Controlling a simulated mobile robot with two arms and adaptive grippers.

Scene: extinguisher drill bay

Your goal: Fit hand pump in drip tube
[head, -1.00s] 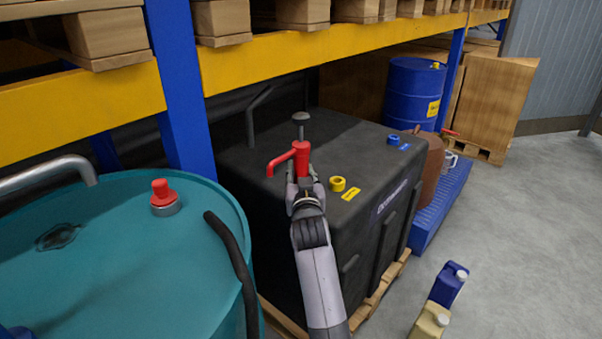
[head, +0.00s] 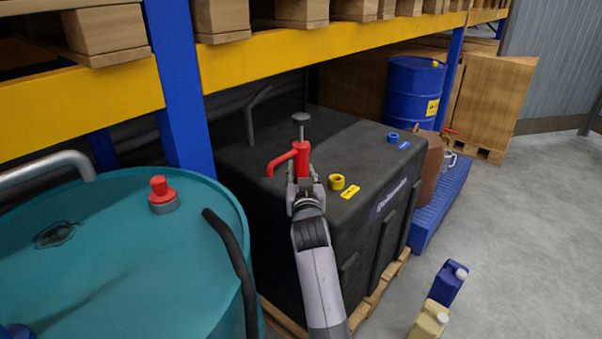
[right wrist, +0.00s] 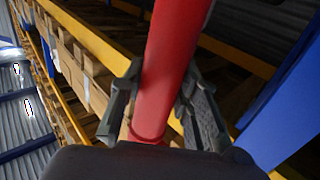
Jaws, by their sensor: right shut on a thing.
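The hand pump (head: 302,156) is red with a spout pointing left and a black knob on a grey rod on top. My right gripper (head: 303,187) is shut on its body and holds it about upright. In the head view the pump appears in front of the black tank's top; its lower end is hidden by my gripper. In the right wrist view the red body (right wrist: 172,70) runs between the two fingers (right wrist: 160,112). I cannot tell which thing is the drip tube. My left gripper is not in view.
A black tank (head: 345,140) with a yellow ring (head: 337,182) and a blue ring (head: 393,138) stands mid-view. A teal drum (head: 110,270) with a red cap is at left. A blue rack post (head: 181,100) stands behind. Two jerrycans (head: 447,283) stand on open floor at right.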

